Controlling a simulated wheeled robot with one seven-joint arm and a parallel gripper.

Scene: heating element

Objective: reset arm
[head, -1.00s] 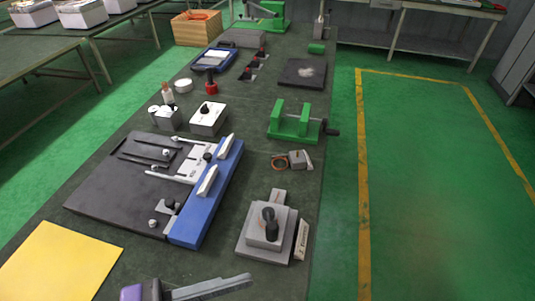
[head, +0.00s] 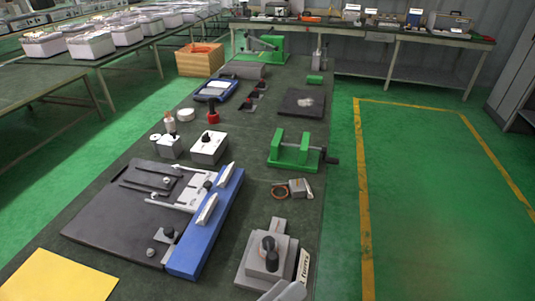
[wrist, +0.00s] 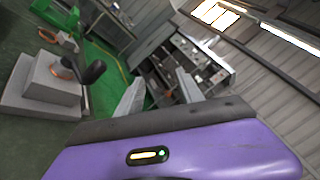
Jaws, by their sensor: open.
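My gripper (wrist: 160,92) is open in the wrist view, its two pale fingers apart with nothing between them. Behind the gap are the far bench and the room, tilted. Only a grey tip of my gripper (head: 286,291) shows at the bottom edge of the head view, just in front of a grey stepped block with a black knob (head: 262,262). That block also shows at the left of the wrist view (wrist: 50,88), beside the fingers and apart from them.
The long dark bench holds a blue-edged black plate (head: 110,212), a green vise (head: 295,150), a white box (head: 209,147) and a yellow sheet (head: 55,278). A wooden crate (head: 200,62) stands farther back. Green floor (head: 430,200) is clear at right.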

